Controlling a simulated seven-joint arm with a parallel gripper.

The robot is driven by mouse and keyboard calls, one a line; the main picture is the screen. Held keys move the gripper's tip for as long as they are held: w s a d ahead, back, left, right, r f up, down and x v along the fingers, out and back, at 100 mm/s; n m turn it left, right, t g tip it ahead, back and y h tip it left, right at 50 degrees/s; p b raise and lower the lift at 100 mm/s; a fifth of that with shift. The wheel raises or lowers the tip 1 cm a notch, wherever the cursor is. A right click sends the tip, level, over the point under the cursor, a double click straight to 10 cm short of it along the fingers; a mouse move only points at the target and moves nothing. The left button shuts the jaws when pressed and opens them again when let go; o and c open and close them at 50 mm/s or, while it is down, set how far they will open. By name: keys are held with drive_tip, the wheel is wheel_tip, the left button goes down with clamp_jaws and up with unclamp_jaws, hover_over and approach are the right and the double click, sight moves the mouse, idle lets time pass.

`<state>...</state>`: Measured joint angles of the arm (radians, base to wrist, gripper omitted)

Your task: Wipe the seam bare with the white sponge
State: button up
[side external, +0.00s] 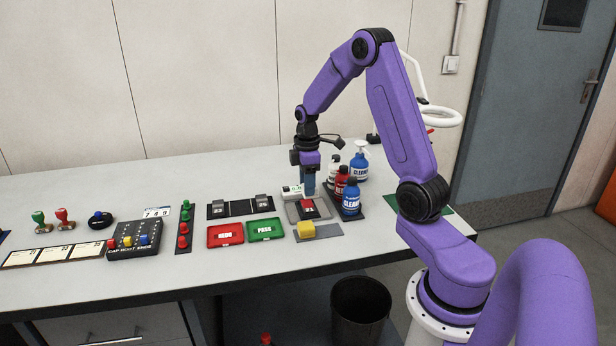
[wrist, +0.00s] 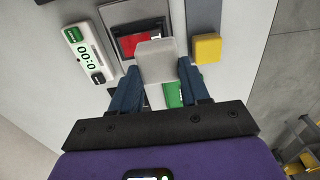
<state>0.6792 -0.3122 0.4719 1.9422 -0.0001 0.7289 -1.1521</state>
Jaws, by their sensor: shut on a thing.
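My gripper (side external: 309,190) points down over the grey fixture (side external: 293,211) on the bench. In the wrist view my gripper (wrist: 158,68) is shut on a pale block, the white sponge (wrist: 155,57), between its two blue fingers. The sponge cannot be made out in the side view. The fixture also shows in the wrist view (wrist: 118,14), with a red patch (wrist: 133,44) in its dark recess. The sponge covers part of this recess. Whether it touches the surface I cannot tell. The seam itself is not clearly visible.
A white timer (side external: 291,191) stands beside the fixture. Several bottles (side external: 351,197) stand close on its right. A yellow sponge (side external: 306,229) lies in front on a grey mat. Red (side external: 225,236) and green (side external: 265,229) trays lie front left.

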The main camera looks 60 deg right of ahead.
wheel_tip(320, 180, down, 5)
drive_tip(key=shift+f, duration=0.1)
drive_tip(key=shift+w+d+f, duration=0.15)
drive_tip(key=shift+w+d, duration=0.05)
drive_tip(key=shift+d, duration=0.05)
drive_tip(key=shift+w+d, duration=0.8)
drive_tip(key=shift+w, duration=0.05)
drive_tip(key=shift+c, duration=0.4)
drive_tip(key=shift+w+d, duration=1.55)
drive_tip(key=shift+d, duration=0.05)
drive_tip(key=shift+s+a+f, duration=0.1)
drive_tip(key=shift+s+a, duration=0.15)
drive_tip(key=shift+a, duration=0.05)
drive_tip(key=shift+s+a, duration=2.35)
drive_tip(key=shift+r, duration=4.15)
drive_tip(key=shift+s+a+f, duration=0.15)
